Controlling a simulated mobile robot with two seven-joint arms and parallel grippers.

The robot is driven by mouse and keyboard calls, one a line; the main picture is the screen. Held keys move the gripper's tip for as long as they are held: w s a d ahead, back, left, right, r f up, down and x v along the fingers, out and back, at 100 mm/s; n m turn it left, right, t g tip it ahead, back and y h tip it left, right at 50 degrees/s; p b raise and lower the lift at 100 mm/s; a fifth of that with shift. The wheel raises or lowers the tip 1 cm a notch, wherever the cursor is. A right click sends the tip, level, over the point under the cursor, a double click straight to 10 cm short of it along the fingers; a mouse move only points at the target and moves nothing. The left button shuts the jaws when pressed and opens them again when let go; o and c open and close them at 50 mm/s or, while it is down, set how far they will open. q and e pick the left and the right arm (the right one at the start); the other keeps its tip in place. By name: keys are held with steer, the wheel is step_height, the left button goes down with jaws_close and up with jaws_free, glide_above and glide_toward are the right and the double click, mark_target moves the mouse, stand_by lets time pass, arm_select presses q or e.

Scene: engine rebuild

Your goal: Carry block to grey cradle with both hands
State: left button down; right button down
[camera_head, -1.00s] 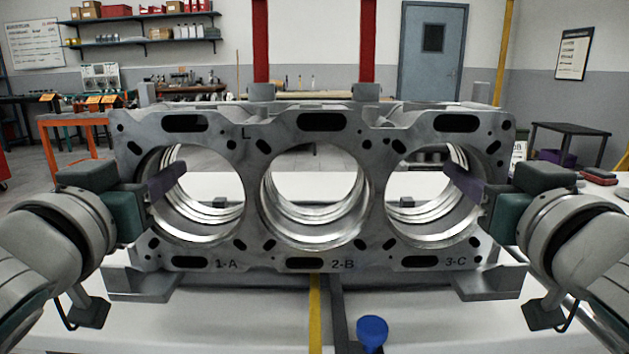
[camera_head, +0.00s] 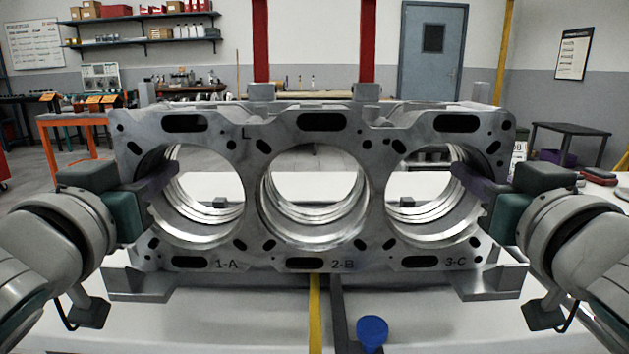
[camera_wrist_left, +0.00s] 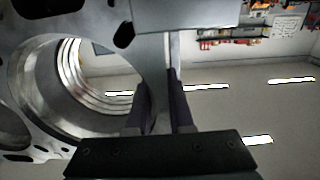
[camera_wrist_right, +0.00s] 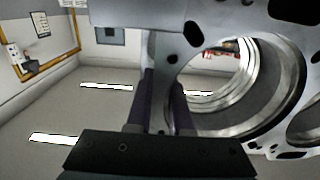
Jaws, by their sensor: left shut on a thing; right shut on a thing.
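The grey metal engine block (camera_head: 252,200) with three round bores stands upright at the centre of the head view. My left gripper (camera_head: 155,185) is shut on the block's left end wall, with one finger inside bore 1-A. The left wrist view shows its fingers (camera_wrist_left: 162,98) on either side of that wall. My right gripper (camera_head: 474,183) is shut on the right end wall, one finger inside bore 3-C, also seen in the right wrist view (camera_wrist_right: 164,98). Grey brackets (camera_head: 140,286) show under both lower corners; whether they belong to the cradle, and whether the block touches them, I cannot tell.
A blue round-topped item (camera_head: 372,332) stands on the white table (camera_head: 230,325) in front. A yellow strip (camera_head: 315,310) and dark strip run under the block's middle. Grey posts (camera_head: 262,92) rise behind the block. An orange bench (camera_head: 75,120) is at the back left.

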mark_target(142, 127)
arm_select(q)
steer(key=shift+a, duration=0.1)
arm_select(e)
steer(key=shift+d, duration=0.1)
stand_by(0.4)
